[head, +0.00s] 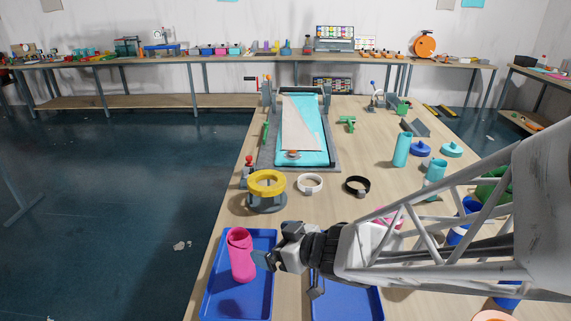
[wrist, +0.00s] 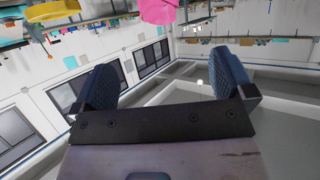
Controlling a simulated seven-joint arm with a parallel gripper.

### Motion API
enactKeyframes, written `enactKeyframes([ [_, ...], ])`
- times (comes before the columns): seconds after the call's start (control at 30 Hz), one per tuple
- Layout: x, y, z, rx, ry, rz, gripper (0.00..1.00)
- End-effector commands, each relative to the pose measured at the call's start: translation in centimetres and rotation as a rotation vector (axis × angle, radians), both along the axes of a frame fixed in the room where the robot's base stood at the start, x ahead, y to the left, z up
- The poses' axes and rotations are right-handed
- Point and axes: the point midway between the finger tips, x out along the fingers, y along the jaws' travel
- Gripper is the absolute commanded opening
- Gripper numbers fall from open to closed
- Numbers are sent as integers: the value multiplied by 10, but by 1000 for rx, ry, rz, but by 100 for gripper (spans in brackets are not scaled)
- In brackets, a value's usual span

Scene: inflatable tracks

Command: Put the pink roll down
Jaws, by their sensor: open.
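The pink roll (head: 242,262) stands roughly upright, leaning slightly, in the left blue tray (head: 210,298). Its open top end faces up. My gripper (head: 270,252) is just to the right of the roll in the head view, with a finger close to its side. Whether that finger touches the roll cannot be told. In the wrist view my gripper (wrist: 165,85) has its two fingers wide apart with nothing between them. Part of the pink roll (wrist: 158,10) shows beyond the fingertips at the top edge, the rest cut off.
A second blue tray (head: 345,303) lies to the right, partly under my arm. A yellow ring on a stand (head: 266,186), a white ring (head: 310,184) and a black ring (head: 357,186) sit behind. Cyan rolls (head: 401,149) stand at the right. Floor lies left of the table.

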Motion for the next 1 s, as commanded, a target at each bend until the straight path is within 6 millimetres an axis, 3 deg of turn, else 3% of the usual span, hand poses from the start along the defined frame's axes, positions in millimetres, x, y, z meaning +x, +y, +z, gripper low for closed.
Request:
enactKeyframes([
  [0.67,3,-4,2,-10,-5,-21,100],
  [0.87,17,-27,11,-66,-25,-143,100],
  [1.0,30,-60,23,-139,-27,-298,100],
])
